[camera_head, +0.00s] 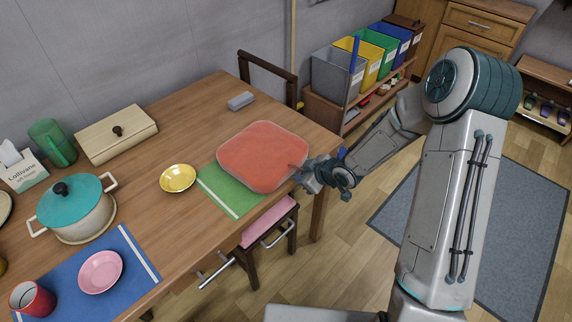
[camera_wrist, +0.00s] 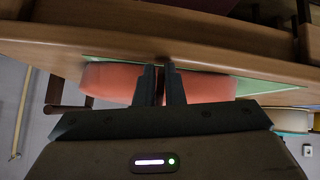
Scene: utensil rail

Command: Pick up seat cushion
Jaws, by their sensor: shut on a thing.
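The seat cushion (camera_head: 262,155) is a flat, red-orange pad with rounded corners. In the head view it is over the right part of the table, covering part of a green placemat (camera_head: 232,199). My gripper (camera_head: 303,172) reaches in from the right and is shut on the cushion's near right edge. In the wrist view the two dark fingers (camera_wrist: 165,87) close on the cushion, whose orange sides (camera_wrist: 208,86) show on both sides of them. I cannot tell whether the cushion touches the table.
A yellow bowl (camera_head: 178,178) stands left of the cushion and a grey block (camera_head: 241,101) lies behind it. A teal-lidded pot (camera_head: 76,203) is further left. A chair with a pink seat (camera_head: 268,221) is tucked under the near table edge. Coloured bins (camera_head: 336,75) stand behind right.

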